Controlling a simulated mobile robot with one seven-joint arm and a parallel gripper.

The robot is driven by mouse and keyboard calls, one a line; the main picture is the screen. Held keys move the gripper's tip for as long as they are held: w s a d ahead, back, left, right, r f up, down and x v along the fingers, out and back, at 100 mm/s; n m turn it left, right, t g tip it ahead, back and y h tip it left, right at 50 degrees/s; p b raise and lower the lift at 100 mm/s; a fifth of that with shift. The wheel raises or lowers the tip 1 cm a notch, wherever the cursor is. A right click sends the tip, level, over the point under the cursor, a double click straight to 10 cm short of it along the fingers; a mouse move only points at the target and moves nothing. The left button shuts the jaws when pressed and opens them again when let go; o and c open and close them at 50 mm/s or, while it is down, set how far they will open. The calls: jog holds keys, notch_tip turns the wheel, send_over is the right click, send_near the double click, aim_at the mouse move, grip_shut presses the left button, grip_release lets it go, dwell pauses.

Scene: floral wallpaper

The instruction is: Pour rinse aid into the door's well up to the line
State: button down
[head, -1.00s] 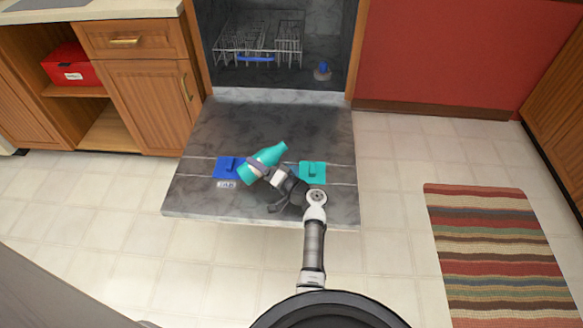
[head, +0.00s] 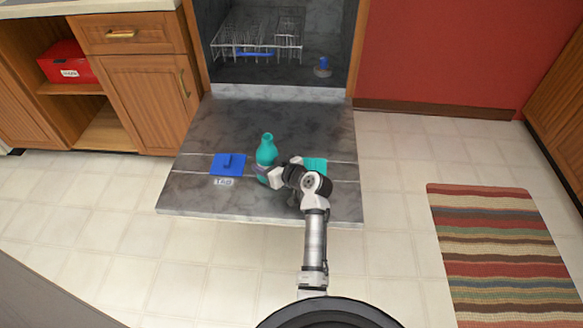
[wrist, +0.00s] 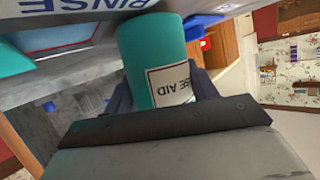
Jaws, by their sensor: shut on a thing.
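My gripper (head: 268,174) is shut around the teal rinse aid bottle (head: 266,152). In the head view the bottle stands roughly upright over the open dishwasher door (head: 200,135), its neck pointing up. Whether its base touches the door is unclear. In the wrist view the bottle (wrist: 155,50) is between the fingers, with part of its label reading "SE AID". The teal flap (head: 316,164) on the door lies right of the bottle, partly hidden by my arm. The wrist view shows large "RINSE" lettering (wrist: 115,6) and a teal-and-grey area at left. I cannot make out the liquid level in the well.
A blue flap (head: 228,165) with a "TAB" label (head: 223,182) is left of the bottle. The dishwasher rack (head: 255,42) and a small blue-topped item (head: 322,66) are inside the machine. A striped rug (head: 490,250) lies right on otherwise clear floor.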

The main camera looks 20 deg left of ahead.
aim_at(272, 154)
jog(key=shift+r, duration=0.15)
jog(key=shift+r+p, duration=1.65)
jog(key=shift+r, duration=0.85)
jog(key=shift+f, duration=0.1)
